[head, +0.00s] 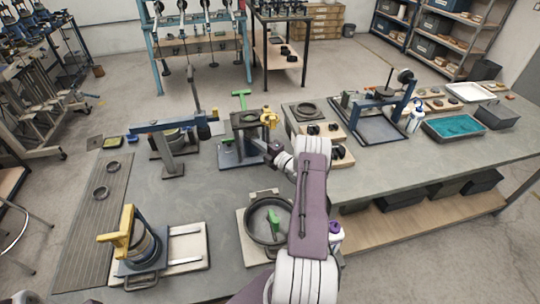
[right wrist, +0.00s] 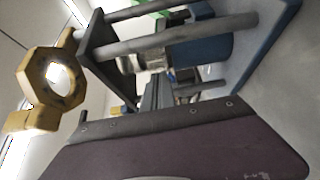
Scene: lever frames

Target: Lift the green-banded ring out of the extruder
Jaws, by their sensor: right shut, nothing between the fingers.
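A dark frame with a green T-handle (head: 241,97) and a yellow octagonal collar (head: 269,117) stands in the middle of the bench; it looks like the extruder (head: 240,143). In the right wrist view the yellow collar (right wrist: 52,83) shows its open hole at the left, beside the frame's grey bars (right wrist: 165,38). I cannot make out a green-banded ring in either view. My right gripper (head: 271,151) is shut and empty at the extruder's near right side, below the yellow collar.
A lever press (head: 172,128) stands left of the extruder. A round pan with a green piece (head: 273,221) lies in front, partly behind my right arm. A yellow-handled device (head: 122,236) stands front left. Wooden blocks with dark parts (head: 330,131) sit close on the right.

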